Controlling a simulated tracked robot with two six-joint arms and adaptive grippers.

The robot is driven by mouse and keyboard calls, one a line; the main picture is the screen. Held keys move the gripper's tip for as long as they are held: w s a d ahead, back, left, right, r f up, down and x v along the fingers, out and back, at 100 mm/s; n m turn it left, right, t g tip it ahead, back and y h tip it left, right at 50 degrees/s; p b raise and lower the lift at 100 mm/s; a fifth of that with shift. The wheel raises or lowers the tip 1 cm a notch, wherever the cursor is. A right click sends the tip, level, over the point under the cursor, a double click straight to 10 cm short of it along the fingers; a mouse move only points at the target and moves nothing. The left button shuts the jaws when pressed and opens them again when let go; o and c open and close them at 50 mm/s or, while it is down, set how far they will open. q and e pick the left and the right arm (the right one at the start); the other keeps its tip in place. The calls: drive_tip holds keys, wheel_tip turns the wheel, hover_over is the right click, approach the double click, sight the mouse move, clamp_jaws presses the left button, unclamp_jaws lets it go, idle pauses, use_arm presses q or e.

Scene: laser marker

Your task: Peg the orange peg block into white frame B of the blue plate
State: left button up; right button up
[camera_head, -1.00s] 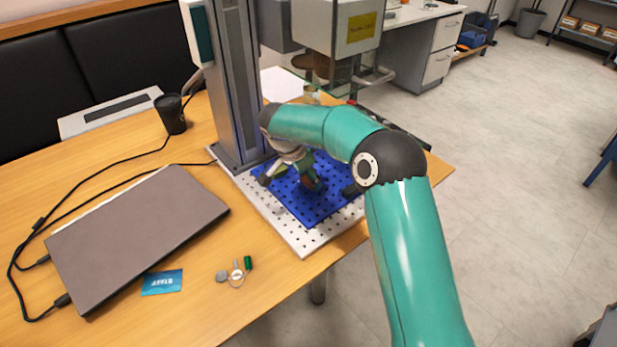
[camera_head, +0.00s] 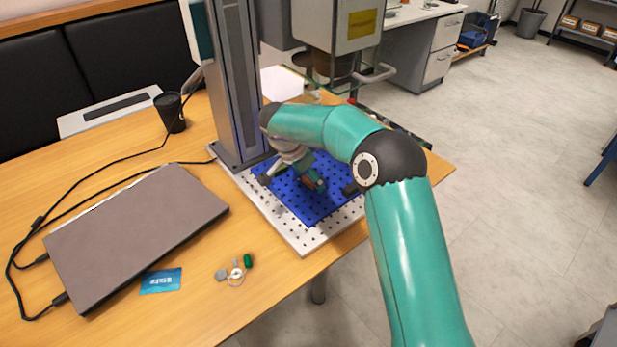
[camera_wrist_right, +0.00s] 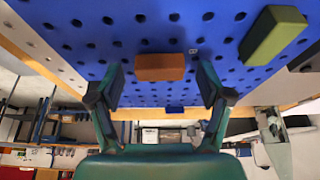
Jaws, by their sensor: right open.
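The blue plate (camera_head: 323,207) is perforated with holes and lies on a white perforated base. It fills the top of the right wrist view (camera_wrist_right: 115,20). The orange peg block (camera_wrist_right: 160,67) is against the plate, between the spread fingers of my right gripper (camera_wrist_right: 158,88). Both fingers look apart from it. In the head view my right gripper (camera_head: 307,172) is low over the plate and partly hides the block. A small white mark (camera_wrist_right: 193,51) shows on the plate beside the block; I cannot tell whether it is frame B. My left gripper is out of view.
A green block (camera_wrist_right: 273,35) is on the plate right of the orange one. A grey column (camera_head: 237,90) rises behind the plate. A laptop (camera_head: 135,235), a blue card (camera_head: 161,281), small items and a black cup (camera_head: 170,112) are on the table.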

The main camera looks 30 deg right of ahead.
drive_tip(key=v, duration=1.1)
drive_tip(key=shift+a+r, duration=0.25)
drive_tip(key=shift+r, duration=0.1)
